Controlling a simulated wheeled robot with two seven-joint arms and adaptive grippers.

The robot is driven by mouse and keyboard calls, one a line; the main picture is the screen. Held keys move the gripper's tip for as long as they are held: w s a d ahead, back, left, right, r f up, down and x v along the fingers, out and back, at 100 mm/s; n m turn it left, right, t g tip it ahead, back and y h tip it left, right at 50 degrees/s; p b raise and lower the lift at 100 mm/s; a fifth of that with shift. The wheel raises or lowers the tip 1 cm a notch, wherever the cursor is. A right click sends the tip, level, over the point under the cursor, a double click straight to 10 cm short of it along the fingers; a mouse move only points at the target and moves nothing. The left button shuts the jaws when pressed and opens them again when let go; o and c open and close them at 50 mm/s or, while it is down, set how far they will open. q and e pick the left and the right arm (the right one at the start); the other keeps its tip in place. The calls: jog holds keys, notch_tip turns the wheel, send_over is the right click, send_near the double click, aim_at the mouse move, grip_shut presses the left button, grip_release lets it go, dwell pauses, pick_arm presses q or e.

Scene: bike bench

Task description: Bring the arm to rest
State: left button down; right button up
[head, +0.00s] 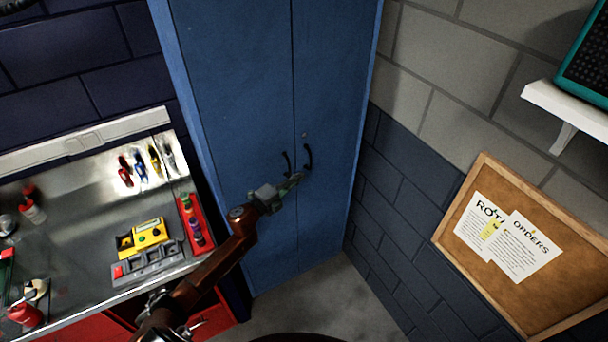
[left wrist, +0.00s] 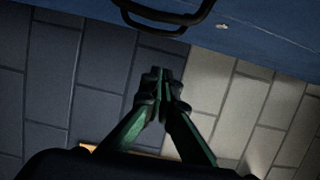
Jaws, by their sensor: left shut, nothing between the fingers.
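My left arm reaches up from the bottom of the head view toward a tall blue cabinet (head: 235,90). My left gripper (head: 296,179) is shut and empty, just below the two dark door handles (head: 308,157). In the left wrist view the green fingers (left wrist: 160,82) meet at their tips. A dark handle (left wrist: 165,12) shows beyond them at the top, apart from the fingertips. The cabinet doors look closed. My right gripper is not in view.
A metal workbench (head: 75,210) stands at the left, with small tools, a yellow box (head: 150,233) and a red tray (head: 196,225). A cork board (head: 520,255) and a white shelf (head: 570,105) are on the right wall. Grey floor (head: 335,295) is clear before the cabinet.

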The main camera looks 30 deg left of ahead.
pick_arm(q)
jog(key=s+a, duration=0.3)
jog(key=a, duration=0.2)
jog(key=shift+s+f+b, duration=0.15)
jog(key=shift+s+b, duration=0.05)
jog(key=shift+b, duration=0.2)
